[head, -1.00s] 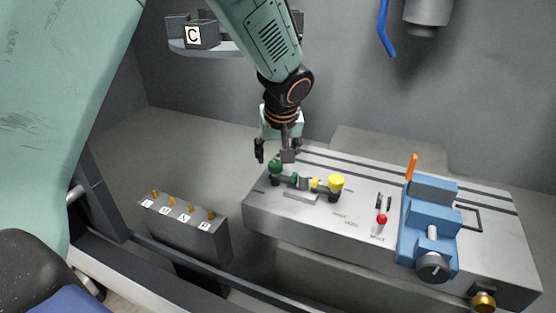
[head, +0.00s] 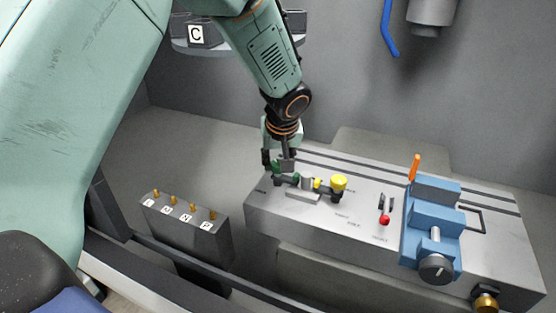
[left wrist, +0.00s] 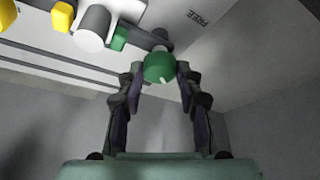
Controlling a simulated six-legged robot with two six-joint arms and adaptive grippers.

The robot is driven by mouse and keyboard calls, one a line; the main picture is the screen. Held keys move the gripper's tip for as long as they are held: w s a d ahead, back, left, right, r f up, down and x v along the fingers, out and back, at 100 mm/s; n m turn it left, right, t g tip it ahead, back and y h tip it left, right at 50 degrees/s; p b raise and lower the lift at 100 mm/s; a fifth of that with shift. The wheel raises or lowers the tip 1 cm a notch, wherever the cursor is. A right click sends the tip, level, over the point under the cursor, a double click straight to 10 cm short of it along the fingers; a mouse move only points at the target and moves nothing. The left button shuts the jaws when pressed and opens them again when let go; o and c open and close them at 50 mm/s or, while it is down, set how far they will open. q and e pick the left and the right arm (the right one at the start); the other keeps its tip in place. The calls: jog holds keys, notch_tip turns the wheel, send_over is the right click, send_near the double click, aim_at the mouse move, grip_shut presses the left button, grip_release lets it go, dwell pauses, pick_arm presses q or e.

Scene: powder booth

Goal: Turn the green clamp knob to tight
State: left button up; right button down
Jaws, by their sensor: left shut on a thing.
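The green clamp knob (left wrist: 159,67) shows in the left wrist view between the two fingertips of my left gripper (left wrist: 158,75), with a finger on each side of it. A small pale mark shows on the knob's face. In the head view my left gripper (head: 279,165) is down over the knob at the left end of the grey bench, and its fingers hide most of the knob. It is shut on the green knob. The word "FREE" is printed on the bench surface near the knob in the left wrist view. My right gripper is not in view.
A yellow knob (head: 339,183) stands right of the green one. Further right are a red knob (head: 384,220), a blue vise (head: 432,222) and an orange handle (head: 414,167). A grey block with several brass pegs (head: 188,226) stands front left. A shelf with a bin marked C (head: 201,34) is behind.

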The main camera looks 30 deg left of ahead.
pick_arm(q)
jog(key=c, duration=0.4)
jog(key=shift+s+m+h, duration=0.15)
jog(key=shift+m+h, duration=0.15)
jog(key=shift+m, duration=0.6)
jog(key=shift+m+t+h+p, duration=0.3)
jog(key=shift+m+p, duration=0.45)
jog(key=shift+m, duration=0.15)
jog(key=o, duration=1.1)
jog(key=shift+r, duration=0.1)
jog(key=v, duration=1.2)
